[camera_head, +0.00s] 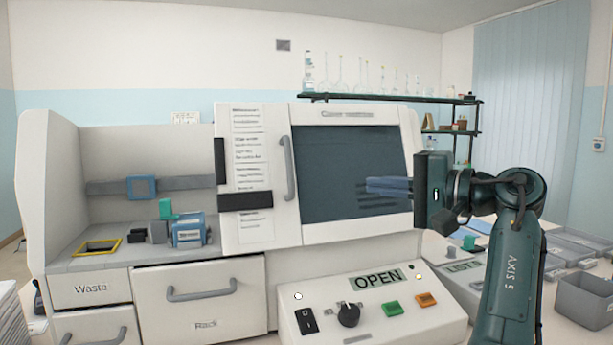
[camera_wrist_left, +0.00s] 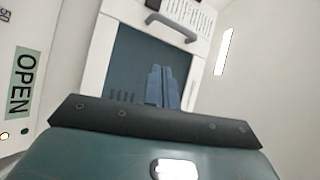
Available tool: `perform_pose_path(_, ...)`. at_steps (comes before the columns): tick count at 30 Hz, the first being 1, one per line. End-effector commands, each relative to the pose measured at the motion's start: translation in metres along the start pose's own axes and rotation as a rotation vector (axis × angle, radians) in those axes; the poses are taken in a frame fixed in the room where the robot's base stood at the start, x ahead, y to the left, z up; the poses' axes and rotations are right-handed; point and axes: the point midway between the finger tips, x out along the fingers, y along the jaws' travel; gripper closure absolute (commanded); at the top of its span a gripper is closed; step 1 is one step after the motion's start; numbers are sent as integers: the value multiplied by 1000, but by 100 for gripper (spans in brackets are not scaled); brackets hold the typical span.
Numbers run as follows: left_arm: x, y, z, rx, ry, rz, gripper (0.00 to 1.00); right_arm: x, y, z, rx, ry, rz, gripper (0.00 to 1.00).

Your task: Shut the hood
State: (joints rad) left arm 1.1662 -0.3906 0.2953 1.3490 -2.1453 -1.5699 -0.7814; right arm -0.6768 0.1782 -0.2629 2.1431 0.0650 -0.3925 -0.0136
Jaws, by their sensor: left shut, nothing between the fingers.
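The hood (camera_head: 310,232) is a white cover with a dark window (camera_head: 340,165) and a grey upright handle (camera_head: 287,168) on its left side. It stands at the right of the white machine, and the bay to its left is uncovered. The hood's window (camera_wrist_left: 135,62) and handle (camera_wrist_left: 172,27) also show in the left wrist view. My left gripper (camera_head: 370,187) is in front of the window's right part, fingers together and empty, to the right of the handle. Its fingers (camera_wrist_left: 162,75) point toward the window; I cannot tell whether they touch it. My right gripper is not in view.
A control panel (camera_head: 372,333) below has a display (camera_head: 377,279) reading OPEN, a knob and coloured buttons. The open bay holds a blue device (camera_head: 188,232) and a yellow-rimmed tray (camera_head: 97,246). Drawers (camera_head: 200,302) are below. Glassware stands on a back shelf (camera_head: 390,99). Grey bins (camera_head: 583,302) sit at right.

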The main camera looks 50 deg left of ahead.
Motion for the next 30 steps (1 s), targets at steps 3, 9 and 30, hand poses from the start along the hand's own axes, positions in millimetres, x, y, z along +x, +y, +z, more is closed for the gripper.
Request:
perform_pose_path(3, 18, 0, 0, 0, -4, 0, 100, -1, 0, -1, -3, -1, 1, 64)
perform_pose_path(9, 60, -1, 0, -2, -3, -1, 100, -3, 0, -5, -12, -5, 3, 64)
perform_pose_path(30, 124, 1, 28, -2, 3, -3, 100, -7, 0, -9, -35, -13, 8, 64)
